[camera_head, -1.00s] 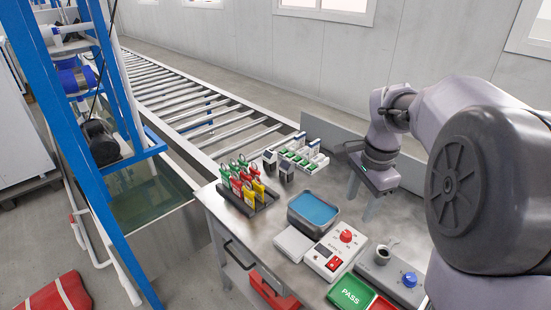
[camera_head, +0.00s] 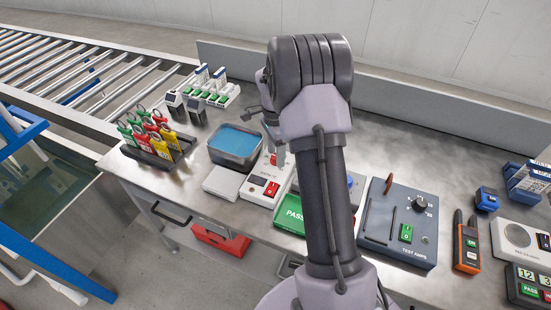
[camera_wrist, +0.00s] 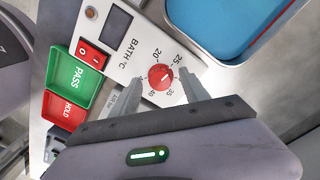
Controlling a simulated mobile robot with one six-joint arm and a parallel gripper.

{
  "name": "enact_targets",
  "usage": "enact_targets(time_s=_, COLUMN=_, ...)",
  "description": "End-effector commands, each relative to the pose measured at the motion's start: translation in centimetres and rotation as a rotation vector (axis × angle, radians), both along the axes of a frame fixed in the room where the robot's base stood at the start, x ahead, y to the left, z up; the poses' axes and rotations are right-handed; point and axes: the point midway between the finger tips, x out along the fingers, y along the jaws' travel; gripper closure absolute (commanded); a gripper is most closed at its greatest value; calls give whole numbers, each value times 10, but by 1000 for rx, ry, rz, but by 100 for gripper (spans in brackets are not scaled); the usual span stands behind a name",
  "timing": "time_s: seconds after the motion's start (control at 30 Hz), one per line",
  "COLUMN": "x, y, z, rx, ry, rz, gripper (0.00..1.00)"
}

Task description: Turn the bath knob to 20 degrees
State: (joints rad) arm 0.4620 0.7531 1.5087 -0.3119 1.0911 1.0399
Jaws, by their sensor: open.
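The red bath knob (camera_wrist: 160,76) sits on the white "BATH °C" box (camera_wrist: 128,62), with 20, 25, 35 and 40 printed around it. A small pale mark shows on the knob; its exact reading is unclear. My gripper (camera_wrist: 163,79) is open, with one finger on each side of the knob in the wrist view. Whether the fingers touch it, I cannot tell. In the head view the box (camera_head: 258,201) stands in front of my arm's wrist, and the knob is mostly hidden behind my gripper (camera_head: 279,156).
A blue-filled metal basin (camera_head: 236,145) stands just left of the box. The box has a red rocker switch (camera_wrist: 92,55). A test-amps box (camera_head: 400,222) stands to the right.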

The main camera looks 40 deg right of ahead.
Motion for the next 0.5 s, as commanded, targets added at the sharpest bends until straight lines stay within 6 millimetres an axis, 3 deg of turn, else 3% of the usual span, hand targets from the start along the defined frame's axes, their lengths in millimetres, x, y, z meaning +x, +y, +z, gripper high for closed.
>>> enact_targets(time_s=0.33, x=0, y=0, z=-6, rx=1, ry=0, rz=0, gripper=48)
enact_targets(time_s=0.5, x=0, y=0, z=-6, rx=1, ry=0, rz=0, gripper=82)
